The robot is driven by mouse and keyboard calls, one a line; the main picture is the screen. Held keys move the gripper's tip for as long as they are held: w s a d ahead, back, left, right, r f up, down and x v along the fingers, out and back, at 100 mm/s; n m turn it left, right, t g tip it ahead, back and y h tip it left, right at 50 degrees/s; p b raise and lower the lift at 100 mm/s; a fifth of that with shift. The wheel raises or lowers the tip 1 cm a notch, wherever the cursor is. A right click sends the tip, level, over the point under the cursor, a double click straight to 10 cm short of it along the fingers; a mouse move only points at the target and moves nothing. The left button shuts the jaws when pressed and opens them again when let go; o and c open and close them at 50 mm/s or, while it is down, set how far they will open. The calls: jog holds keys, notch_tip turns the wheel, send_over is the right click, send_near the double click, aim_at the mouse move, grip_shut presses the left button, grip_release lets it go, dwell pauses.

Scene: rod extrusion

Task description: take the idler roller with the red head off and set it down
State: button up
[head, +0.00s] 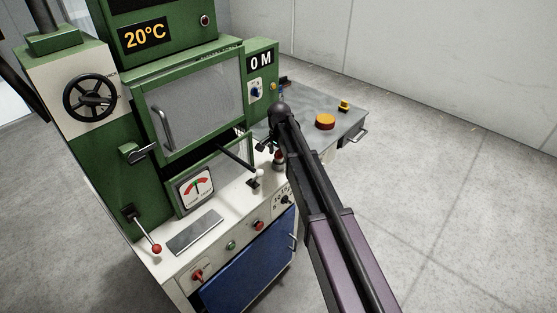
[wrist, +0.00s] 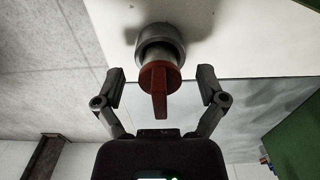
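The idler roller has a red head (wrist: 159,88) with a flat tab and a grey metal body (wrist: 160,45), seated on the white surface of the machine in the wrist view. In the head view the roller (head: 279,162) is small, at the front of the worktop just beside my arm's end. My gripper (wrist: 161,84) is open, with one finger on each side of the red head and a visible gap to both. In the head view my gripper (head: 267,146) is dark and partly hidden by my arm.
The green machine (head: 150,60) with a glazed door (head: 195,100) stands at the left. A lever with a white knob (head: 258,174) is left of the roller. A grey side table (head: 300,112) behind carries a yellow-orange round item (head: 325,121). The floor at right is clear.

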grip_shut()
jog(key=shift+r, duration=0.15)
notch_tip(320, 180, up, 10)
jog(key=p, duration=1)
dwell(0.8)
